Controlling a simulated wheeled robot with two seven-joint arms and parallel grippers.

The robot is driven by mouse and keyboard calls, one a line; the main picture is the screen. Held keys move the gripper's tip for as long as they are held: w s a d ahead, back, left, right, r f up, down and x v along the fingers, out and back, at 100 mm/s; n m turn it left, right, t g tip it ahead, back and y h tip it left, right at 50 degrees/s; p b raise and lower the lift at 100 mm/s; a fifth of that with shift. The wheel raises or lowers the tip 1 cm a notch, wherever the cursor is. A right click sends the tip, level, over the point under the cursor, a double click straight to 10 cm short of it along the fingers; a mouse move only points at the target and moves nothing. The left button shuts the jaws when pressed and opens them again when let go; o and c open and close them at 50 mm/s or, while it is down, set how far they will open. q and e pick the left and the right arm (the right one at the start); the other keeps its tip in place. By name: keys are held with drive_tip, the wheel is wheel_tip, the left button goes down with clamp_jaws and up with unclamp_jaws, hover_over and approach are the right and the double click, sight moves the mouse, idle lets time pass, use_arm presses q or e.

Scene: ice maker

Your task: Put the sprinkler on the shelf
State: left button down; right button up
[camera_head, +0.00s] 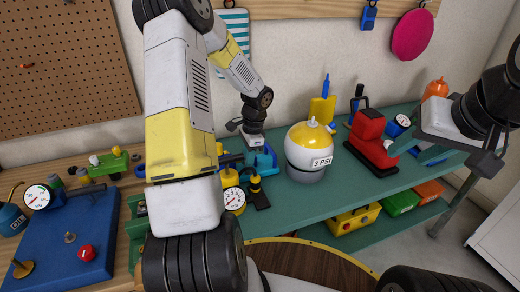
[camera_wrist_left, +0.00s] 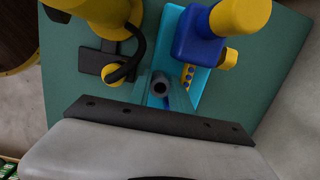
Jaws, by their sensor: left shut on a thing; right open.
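A turquoise piece with a blue and yellow part, seemingly the sprinkler (camera_head: 266,158), is at my left gripper (camera_head: 252,146) over the green top. In the left wrist view the turquoise sprinkler (camera_wrist_left: 185,55) lies right at the jaws, with a grey round opening (camera_wrist_left: 160,85) in it. The left gripper is shut on it; its fingertips are mostly hidden. Whether the piece touches the green top cannot be told. The green shelf (camera_head: 345,208) has a top and a lower level. My right gripper (camera_head: 455,145) is open at the right, near the red device.
A yellow-white 3 PSI ball (camera_head: 312,142) stands right of the left gripper. A yellow gauge (camera_head: 233,198) and a black-based yellow piece (camera_head: 258,192) stand close in front. A red device (camera_head: 371,140) is further right. Yellow, green and orange boxes (camera_head: 402,201) fill the lower level.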

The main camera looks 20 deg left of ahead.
use_arm(q)
drive_tip(key=c, duration=1.2)
unclamp_jaws()
drive_tip(key=shift+f, duration=0.1)
drive_tip(key=shift+o, duration=0.2)
